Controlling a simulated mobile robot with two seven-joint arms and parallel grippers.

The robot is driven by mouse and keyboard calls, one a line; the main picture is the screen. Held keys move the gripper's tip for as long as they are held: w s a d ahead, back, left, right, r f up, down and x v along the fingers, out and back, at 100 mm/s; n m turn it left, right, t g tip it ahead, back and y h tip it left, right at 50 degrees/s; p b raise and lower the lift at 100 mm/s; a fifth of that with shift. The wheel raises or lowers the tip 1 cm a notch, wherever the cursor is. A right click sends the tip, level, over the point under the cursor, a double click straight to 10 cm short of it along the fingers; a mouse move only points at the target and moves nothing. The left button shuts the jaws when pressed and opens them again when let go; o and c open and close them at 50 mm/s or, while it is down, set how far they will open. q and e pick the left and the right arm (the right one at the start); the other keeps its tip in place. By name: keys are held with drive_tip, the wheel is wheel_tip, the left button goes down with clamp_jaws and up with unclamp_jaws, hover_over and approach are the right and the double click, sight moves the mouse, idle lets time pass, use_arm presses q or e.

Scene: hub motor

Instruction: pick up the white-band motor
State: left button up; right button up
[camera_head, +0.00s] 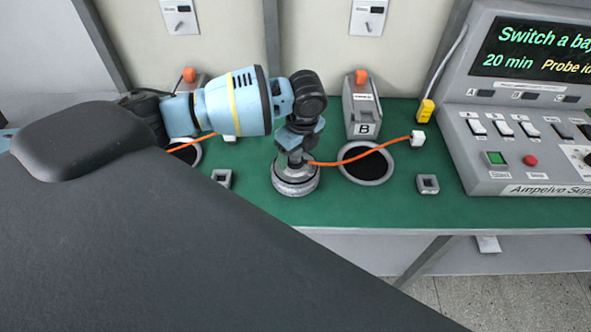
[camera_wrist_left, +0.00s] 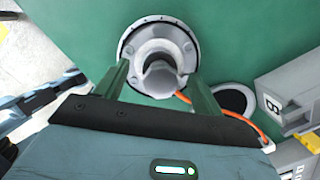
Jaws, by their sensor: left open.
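A round grey hub motor (camera_head: 296,184) with a pale band around its side stands upright on the green bench, with an orange cable leading right to a white plug (camera_head: 417,139). My left gripper (camera_head: 292,155) is directly above it, pointing down and open. In the left wrist view, the motor's flange and shaft (camera_wrist_left: 158,50) show just beyond the two spread fingers (camera_wrist_left: 158,76), with the shaft between them. I cannot tell whether the fingers touch it. My right gripper is not in view.
A dark round hole with a grey rim (camera_head: 390,172) lies right of the motor, before a grey stand marked B (camera_head: 362,115). Small grey sockets (camera_head: 428,184) sit on the bench. A control console (camera_head: 520,150) fills the right. Another orange cable (camera_head: 190,144) shows behind my left arm.

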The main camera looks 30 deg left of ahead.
use_arm(q)
wheel_tip(320, 180, down, 2)
drive_tip(key=shift+a+f, duration=0.1)
drive_tip(key=shift+a, duration=0.05)
clamp_jaws()
idle(0.5)
drive_tip(key=shift+w+r, duration=0.1)
drive_tip(key=shift+r, duration=0.1)
